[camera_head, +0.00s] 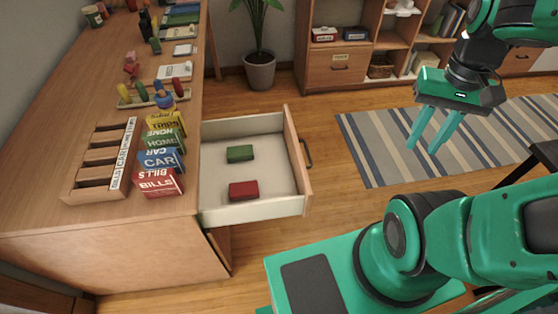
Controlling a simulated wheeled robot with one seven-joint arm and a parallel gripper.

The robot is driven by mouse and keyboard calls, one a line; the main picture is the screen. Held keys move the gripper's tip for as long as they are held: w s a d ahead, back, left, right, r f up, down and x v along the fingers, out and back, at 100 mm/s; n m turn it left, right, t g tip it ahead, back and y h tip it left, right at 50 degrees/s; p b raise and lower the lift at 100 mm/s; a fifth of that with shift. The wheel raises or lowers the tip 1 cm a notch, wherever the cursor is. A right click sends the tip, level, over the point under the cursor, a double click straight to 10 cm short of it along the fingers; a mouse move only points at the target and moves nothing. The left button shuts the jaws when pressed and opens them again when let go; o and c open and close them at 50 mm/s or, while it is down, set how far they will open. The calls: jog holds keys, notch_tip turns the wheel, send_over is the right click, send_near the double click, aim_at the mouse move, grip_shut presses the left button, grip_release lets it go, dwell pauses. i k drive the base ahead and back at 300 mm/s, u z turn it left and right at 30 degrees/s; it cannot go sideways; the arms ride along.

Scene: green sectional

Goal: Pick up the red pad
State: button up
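The red pad (243,190) lies flat in the near part of an open white-lined drawer (219,215). A green pad (240,153) lies further back in the same drawer, apart from the red one. My gripper (424,146) hangs in the air at the upper right, well to the right of the drawer, over the striped rug. Its two green fingers point down and are spread apart, with nothing between them.
The drawer juts out from a long wooden desk (60,236), its front and dark handle facing right. Labelled boxes, including a red BILLS box (157,182), stand on the desk beside it. A potted plant (260,70) and shelves stand behind. The rug (375,150) is clear.

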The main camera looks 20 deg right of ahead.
aim_at(249, 189)
jog(key=u, duration=1.8)
jog(key=k, duration=1.8)
jog(key=z, duration=1.1)
jog(key=i, duration=1)
jog(key=u, duration=0.1)
